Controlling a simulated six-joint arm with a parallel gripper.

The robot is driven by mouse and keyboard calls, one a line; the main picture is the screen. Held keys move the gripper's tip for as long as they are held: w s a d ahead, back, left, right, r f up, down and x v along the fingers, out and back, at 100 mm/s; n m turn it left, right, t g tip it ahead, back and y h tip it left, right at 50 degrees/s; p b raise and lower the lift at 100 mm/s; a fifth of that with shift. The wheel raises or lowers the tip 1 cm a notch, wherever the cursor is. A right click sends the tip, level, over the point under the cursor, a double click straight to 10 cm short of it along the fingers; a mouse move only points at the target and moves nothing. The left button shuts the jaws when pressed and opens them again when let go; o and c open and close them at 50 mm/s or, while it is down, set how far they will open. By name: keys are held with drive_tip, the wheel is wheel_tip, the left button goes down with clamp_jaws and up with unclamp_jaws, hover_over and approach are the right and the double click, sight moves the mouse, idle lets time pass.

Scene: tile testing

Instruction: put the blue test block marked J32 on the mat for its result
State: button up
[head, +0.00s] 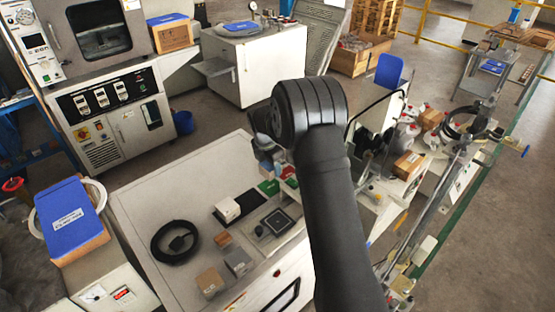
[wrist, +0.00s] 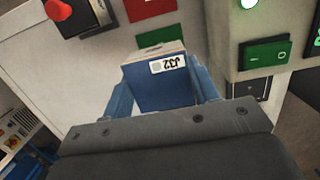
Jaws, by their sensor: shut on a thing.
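The blue test block (wrist: 158,92) shows in the wrist view with a white label reading J32. My gripper (wrist: 163,85) is shut on it, with one blue finger at each side. A green mat (wrist: 157,33) lies just beyond the block, partly hidden by it. A red mat (wrist: 149,8) lies farther off at the top edge. In the head view the red mat (head: 289,170) and green mat (head: 268,187) lie near the bench's far edge. My arm hides most of the gripper there, and I cannot make out the block.
A white machine with a lit green lamp (wrist: 249,4) and a green switch (wrist: 266,51) stands close at right in the wrist view; its display is cut off. A black cable coil (head: 175,241), a cardboard box (head: 210,282) and a grey block (head: 238,262) lie on the bench.

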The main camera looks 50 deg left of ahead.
sight(272, 185)
drive_tip(key=shift+f, duration=3.15)
drive_tip(key=shift+f, duration=0.3)
drive_tip(key=o, duration=1.7)
drive_tip(key=shift+r, duration=3)
